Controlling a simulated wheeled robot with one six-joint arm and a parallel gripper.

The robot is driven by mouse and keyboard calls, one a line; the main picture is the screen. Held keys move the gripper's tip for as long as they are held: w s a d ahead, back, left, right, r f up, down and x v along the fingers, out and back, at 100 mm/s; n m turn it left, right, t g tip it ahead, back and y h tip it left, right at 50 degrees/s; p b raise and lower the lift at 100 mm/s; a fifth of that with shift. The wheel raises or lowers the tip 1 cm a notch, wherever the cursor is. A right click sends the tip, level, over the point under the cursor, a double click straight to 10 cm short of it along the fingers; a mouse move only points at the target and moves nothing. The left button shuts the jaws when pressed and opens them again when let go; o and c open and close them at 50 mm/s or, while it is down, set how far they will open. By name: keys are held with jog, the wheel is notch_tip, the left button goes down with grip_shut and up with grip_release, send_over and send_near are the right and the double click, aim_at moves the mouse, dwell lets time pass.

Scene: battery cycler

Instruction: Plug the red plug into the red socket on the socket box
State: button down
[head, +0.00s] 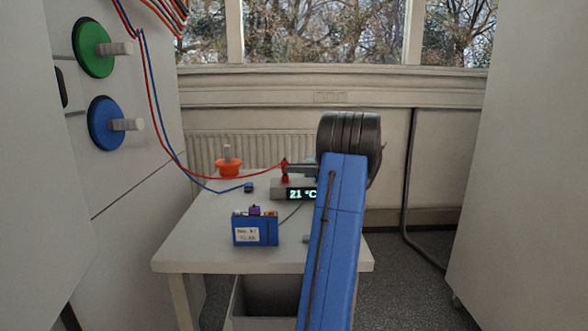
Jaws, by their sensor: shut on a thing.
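The red plug (284,163) is at the end of the red cable, above a low grey box with a lit "21 °C" display (302,194), which I take to be the socket box. My gripper (289,167) reaches in from the right and is shut on the red plug. Red also shows just below the gripper, close to the box top. I cannot tell whether this is the plug's lower end or the red socket, or whether they touch. My blue arm hides the right end of the box.
A blue plug (248,187) lies on the white table (190,245) left of the box. A blue labelled battery (256,232) stands in front. An orange round piece with a grey peg (228,168) is behind. Red and blue cables hang from the upper left.

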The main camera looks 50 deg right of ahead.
jog(key=shift+f, duration=0.45)
dwell(0.6)
jog(key=c, duration=1.5)
grip_release()
